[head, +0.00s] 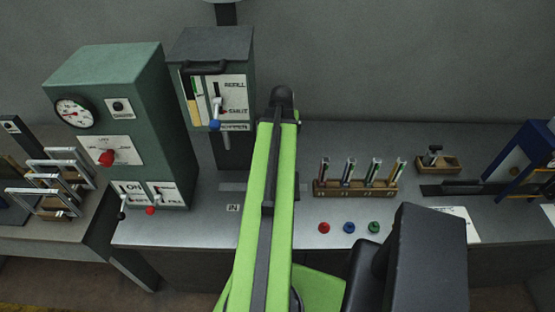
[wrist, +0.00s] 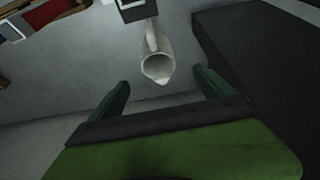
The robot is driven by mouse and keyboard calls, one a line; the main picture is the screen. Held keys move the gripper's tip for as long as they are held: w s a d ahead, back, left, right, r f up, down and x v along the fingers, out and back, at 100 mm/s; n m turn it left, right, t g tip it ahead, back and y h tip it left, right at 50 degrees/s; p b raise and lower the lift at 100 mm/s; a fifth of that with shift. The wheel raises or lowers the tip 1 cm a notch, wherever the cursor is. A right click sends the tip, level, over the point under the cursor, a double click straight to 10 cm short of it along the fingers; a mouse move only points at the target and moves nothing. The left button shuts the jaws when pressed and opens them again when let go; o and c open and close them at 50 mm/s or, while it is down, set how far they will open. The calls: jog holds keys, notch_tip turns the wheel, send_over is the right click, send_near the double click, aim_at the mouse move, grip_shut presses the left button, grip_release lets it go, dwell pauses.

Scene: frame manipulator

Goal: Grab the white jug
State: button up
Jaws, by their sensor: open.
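The white jug (wrist: 157,66) shows in the wrist view, its round open mouth facing the camera and a light handle-like part reaching up behind it. It is on or over the grey bench top; I cannot tell which. My gripper (wrist: 163,84) is open, with its two dark green fingers spread apart. The jug lies beyond the fingertips, between their lines, and is not touched. In the head view my green arm covers the middle of the bench, and neither the jug nor the gripper tips can be seen there.
A green cabinet (head: 118,130) with a gauge and switches stands left of my arm. A smaller dispenser (head: 212,85) is behind it. A wooden rack (head: 355,188) of tubes and coloured buttons (head: 349,228) are to the right. A dark block (wrist: 270,60) stands right of the fingers.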

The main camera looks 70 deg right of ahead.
jog(key=b+x, duration=0.5)
jog(key=x, duration=0.1)
jog(key=b+x, duration=0.5)
jog(key=b, duration=0.1)
jog(key=b+x, duration=0.5)
jog(key=x, duration=0.1)
jog(key=shift+s+d+f, duration=0.15)
jog(key=shift+s+f, duration=0.15)
jog(key=shift+r, duration=0.2)
jog(key=c, duration=1.5)
jog(key=shift+r, duration=0.1)
jog(key=s+a+r+p, duration=0.3)
jog(key=s+r+p, duration=0.8)
jog(key=shift+s+a, duration=0.15)
jog(key=shift+a, duration=0.1)
